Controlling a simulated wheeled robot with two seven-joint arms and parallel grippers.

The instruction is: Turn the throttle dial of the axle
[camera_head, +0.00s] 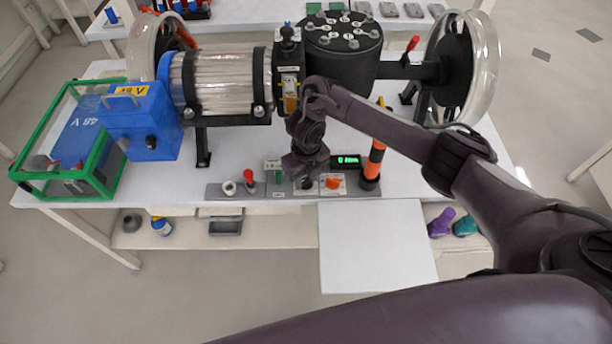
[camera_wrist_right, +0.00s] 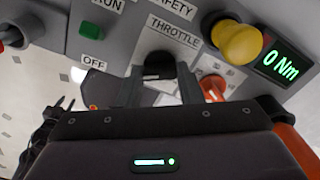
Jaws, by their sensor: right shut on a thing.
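The throttle dial (camera_wrist_right: 158,63) is a black knob beside the THROTTLE label on the grey control panel (camera_head: 222,190). My right gripper (camera_wrist_right: 161,78) is shut on the dial, one finger on each side of it, in the right wrist view. In the head view my right gripper (camera_head: 305,180) reaches down onto the panel at the table's front and mostly hides the dial. The axle rig, with a ribbed motor (camera_head: 222,82) and a black drum housing (camera_head: 345,55), stands behind the panel. My left gripper is not in view.
A green display (camera_wrist_right: 284,62) reads 0 Nm, close to a yellow knob (camera_wrist_right: 238,42) and an orange knob (camera_wrist_right: 212,87). A red-topped lever (camera_head: 249,178) stands left on the panel. An orange-black post (camera_head: 374,162) stands just right. A blue 48 V box (camera_head: 142,120) sits at left.

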